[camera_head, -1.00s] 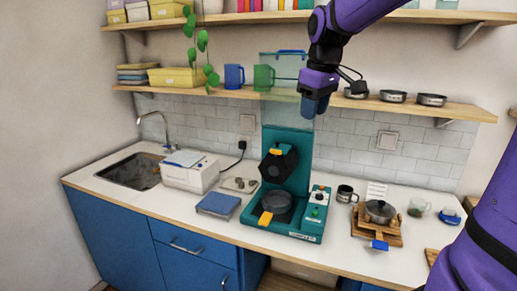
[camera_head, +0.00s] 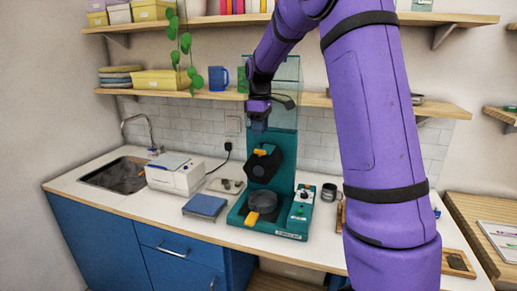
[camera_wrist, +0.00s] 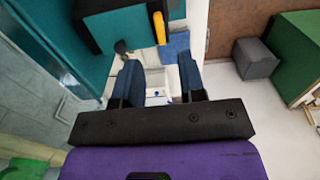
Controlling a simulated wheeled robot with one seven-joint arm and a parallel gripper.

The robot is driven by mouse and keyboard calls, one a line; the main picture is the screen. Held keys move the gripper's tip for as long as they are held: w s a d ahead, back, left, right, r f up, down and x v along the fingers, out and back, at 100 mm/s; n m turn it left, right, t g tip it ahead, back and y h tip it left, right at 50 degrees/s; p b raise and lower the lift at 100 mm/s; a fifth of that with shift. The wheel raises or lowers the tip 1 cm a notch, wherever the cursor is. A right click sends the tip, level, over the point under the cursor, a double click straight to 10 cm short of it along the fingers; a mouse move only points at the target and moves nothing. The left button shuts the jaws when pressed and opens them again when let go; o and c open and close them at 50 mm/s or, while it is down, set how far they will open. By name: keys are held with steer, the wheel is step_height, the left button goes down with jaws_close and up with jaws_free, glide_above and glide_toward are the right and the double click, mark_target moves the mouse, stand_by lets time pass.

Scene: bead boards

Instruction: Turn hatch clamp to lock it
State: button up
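The teal machine (camera_head: 284,178) stands on the counter. A black block (camera_head: 259,168) with an orange handle (camera_head: 262,152) sits on its upright panel. Below is a round dark pan-like part (camera_head: 262,202) with a second orange handle (camera_head: 252,219) at its front. I cannot tell for certain which orange part is the hatch clamp. My gripper (camera_head: 258,124) is above the black block, apart from it. In the wrist view my gripper (camera_wrist: 159,62) is open and empty; the black block (camera_wrist: 120,22) and its orange handle (camera_wrist: 159,28) are just beyond the fingers.
A clear panel (camera_head: 284,115) rises at the back of the machine. The shelf (camera_head: 315,99) runs behind my gripper. A white box (camera_head: 176,178) and a blue pad (camera_head: 205,206) lie left of the machine. My purple arm hides much of the counter's right side.

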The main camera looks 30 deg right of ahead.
mark_target(260, 152)
step_height(260, 152, down, 7)
steer(key=shift+f, duration=0.1)
stand_by(0.4)
jaws_close()
